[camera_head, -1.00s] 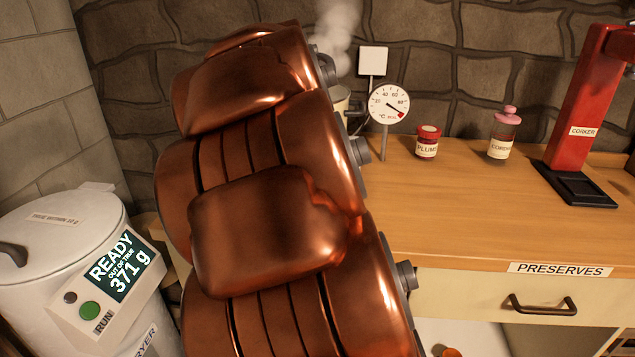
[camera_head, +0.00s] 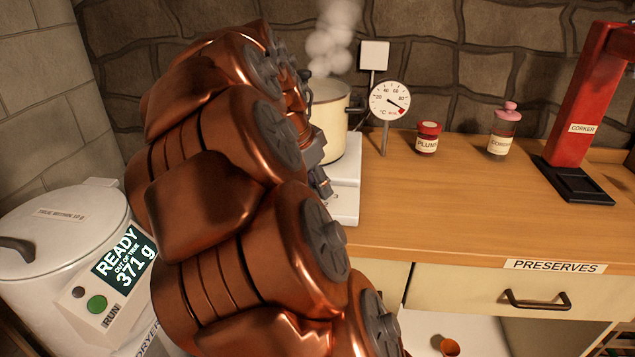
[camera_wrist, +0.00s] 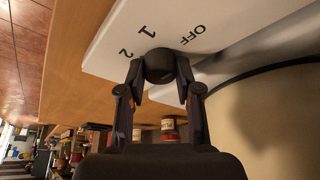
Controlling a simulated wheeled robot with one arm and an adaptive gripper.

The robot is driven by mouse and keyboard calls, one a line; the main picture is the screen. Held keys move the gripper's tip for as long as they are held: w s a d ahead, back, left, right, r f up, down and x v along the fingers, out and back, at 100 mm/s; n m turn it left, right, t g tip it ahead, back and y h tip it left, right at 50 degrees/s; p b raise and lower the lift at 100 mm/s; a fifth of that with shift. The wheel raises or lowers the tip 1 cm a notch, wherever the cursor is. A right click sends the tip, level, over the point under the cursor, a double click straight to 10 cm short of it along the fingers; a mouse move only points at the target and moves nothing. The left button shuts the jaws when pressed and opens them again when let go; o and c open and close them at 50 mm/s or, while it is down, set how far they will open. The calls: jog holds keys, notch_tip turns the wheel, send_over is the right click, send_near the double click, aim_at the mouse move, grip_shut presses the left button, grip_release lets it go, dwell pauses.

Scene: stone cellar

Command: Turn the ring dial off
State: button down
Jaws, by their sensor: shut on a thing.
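The dial (camera_wrist: 160,64) is a dark round knob on the front of a white hob, with OFF, 1 and 2 printed around it in the wrist view. My gripper (camera_wrist: 161,80) has a finger on each side of the knob and is shut on it. I cannot make out the dial's pointer mark. In the head view the white hob (camera_head: 346,190) shows beside my arm. A cream pot (camera_head: 333,118) stands on it, steaming. The knob is hidden by my arm there.
A round thermometer (camera_head: 389,101) stands beside the pot. A plum jar (camera_head: 428,138), a pink-topped jar (camera_head: 503,130) and a red corker (camera_head: 580,115) stand along the wooden counter (camera_head: 450,205). A white dryer (camera_head: 62,235) reading READY is at the left. The counter's middle is clear.

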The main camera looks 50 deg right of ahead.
jog(key=c, duration=0.8)
grip_release()
jog(key=v, duration=1.2)
jog(key=shift+f, duration=0.1)
